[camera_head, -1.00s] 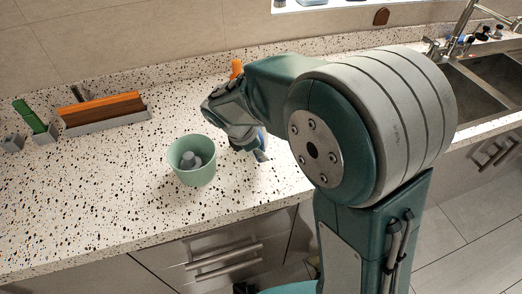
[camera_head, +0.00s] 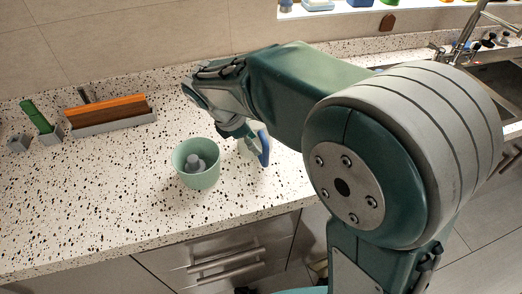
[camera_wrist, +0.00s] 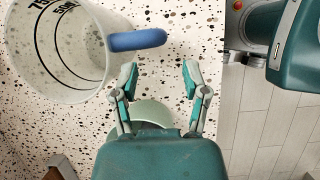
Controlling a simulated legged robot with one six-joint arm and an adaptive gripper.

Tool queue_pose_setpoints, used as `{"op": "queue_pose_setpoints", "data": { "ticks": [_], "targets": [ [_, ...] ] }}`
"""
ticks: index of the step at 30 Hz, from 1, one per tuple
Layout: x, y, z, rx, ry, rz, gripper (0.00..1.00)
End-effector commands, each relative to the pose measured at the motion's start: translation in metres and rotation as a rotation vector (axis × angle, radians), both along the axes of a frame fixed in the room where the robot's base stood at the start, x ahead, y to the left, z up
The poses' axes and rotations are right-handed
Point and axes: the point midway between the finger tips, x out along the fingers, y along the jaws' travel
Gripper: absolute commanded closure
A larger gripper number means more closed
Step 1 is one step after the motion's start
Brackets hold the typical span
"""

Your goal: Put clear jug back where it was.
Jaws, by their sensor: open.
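The clear jug (camera_wrist: 65,50) stands on the counter at the upper left of the wrist view, with dark volume marks and a blue handle (camera_wrist: 137,40) pointing right. In the head view my arm hides most of the jug; its blue handle (camera_head: 263,148) shows just right of the green pot. My gripper (camera_wrist: 160,76) is open and empty in the wrist view. Its fingertips appear just below and to the right of the handle, with a visible gap. In the head view my wrist (camera_head: 215,92) is above the counter and the fingertips are hidden.
A pale green pot (camera_head: 197,178) with a grey piece inside stands left of the handle; its rim shows below my gripper in the wrist view. An orange-and-brown block in a grey holder (camera_head: 110,125) and a green upright piece (camera_head: 36,117) are at the back left. The left front counter is clear.

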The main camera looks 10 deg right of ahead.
Motion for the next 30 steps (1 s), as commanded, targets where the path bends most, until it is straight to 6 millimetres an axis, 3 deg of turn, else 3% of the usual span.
{"op": "queue_pose_setpoints", "data": {
  "ticks": [6, 17, 30],
  "targets": [
    [-0.003, 0.015, 0.033, 0.000, -0.002, 0.002, 0.42],
    [-0.006, 0.015, 0.043, 0.010, -0.009, -0.019, 0.42],
    [-0.061, -0.057, 0.071, 0.282, -0.251, -0.537, 0.42]
  ]
}}
